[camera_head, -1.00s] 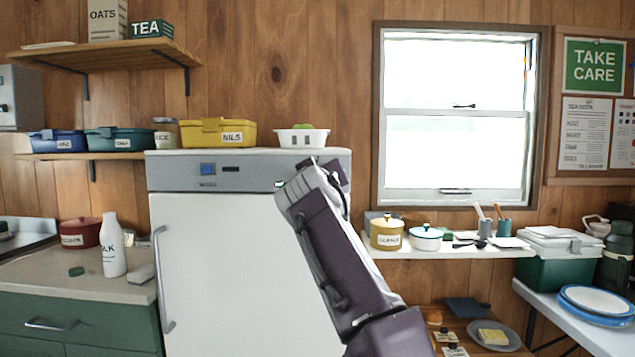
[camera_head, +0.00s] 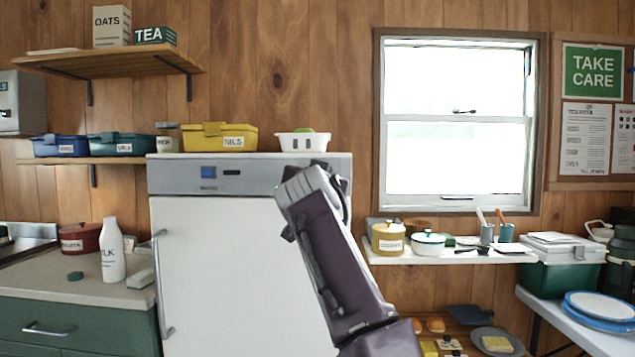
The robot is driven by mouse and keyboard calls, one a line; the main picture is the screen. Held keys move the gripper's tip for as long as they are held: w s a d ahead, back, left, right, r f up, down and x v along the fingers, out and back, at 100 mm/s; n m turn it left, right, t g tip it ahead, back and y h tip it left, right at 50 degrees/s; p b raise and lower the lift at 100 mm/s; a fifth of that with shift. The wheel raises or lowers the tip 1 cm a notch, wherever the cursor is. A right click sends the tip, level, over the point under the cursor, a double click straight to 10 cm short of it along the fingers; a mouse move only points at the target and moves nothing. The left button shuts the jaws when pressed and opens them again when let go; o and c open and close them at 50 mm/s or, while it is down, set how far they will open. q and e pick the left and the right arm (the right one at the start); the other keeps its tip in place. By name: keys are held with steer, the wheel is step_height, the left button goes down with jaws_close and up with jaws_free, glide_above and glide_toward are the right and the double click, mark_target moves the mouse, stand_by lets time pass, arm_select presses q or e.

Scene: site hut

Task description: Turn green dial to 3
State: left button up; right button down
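I cannot make out a green dial for certain. A grey box (camera_head: 22,103) at the left edge is cut off by the frame and shows a small greenish mark. My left gripper is out of view.
A yellow bin (camera_head: 217,137) and a white basket (camera_head: 302,141) stand on the fridge. The counter (camera_head: 60,283) at left holds a white bottle (camera_head: 112,250) and a red pot (camera_head: 80,238). A shelf (camera_head: 440,256) with pots is right of my arm.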

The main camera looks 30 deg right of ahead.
steer(key=shift+f, duration=0.15)
stand_by(0.3)
steer(key=c, duration=1)
jaws_free()
steer(key=b+v, duration=0.2)
steer(key=v, duration=0.7)
steer(key=shift+b, duration=0.3)
steer(key=shift+d, duration=0.1)
